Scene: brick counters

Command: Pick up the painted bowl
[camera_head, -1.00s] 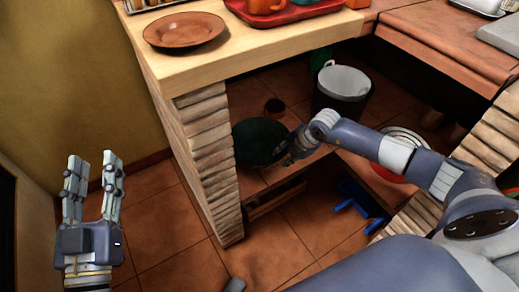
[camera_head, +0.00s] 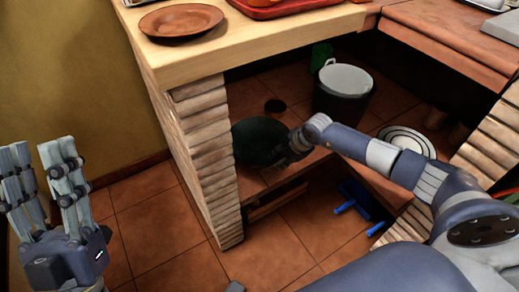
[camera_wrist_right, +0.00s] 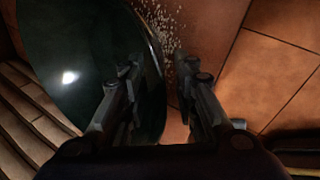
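The painted bowl (camera_head: 259,141) looks dark green and stands on the low shelf under the counter, beside the brick pillar. In the right wrist view the bowl (camera_wrist_right: 75,50) fills the left side, glossy, with its rim curving down the middle. My right gripper (camera_head: 291,154) is at the bowl's right edge. In the wrist view its fingers (camera_wrist_right: 163,88) are apart, one over the bowl's side of the rim and one outside it. I cannot tell whether they touch it. My left gripper (camera_head: 45,160) is open and empty at the far left, away from the counter.
A brick pillar (camera_head: 204,150) stands left of the bowl. The wooden counter (camera_head: 240,58) above carries a brown plate (camera_head: 181,21) and a red tray (camera_head: 275,9). Blue items (camera_head: 355,195) lie below right.

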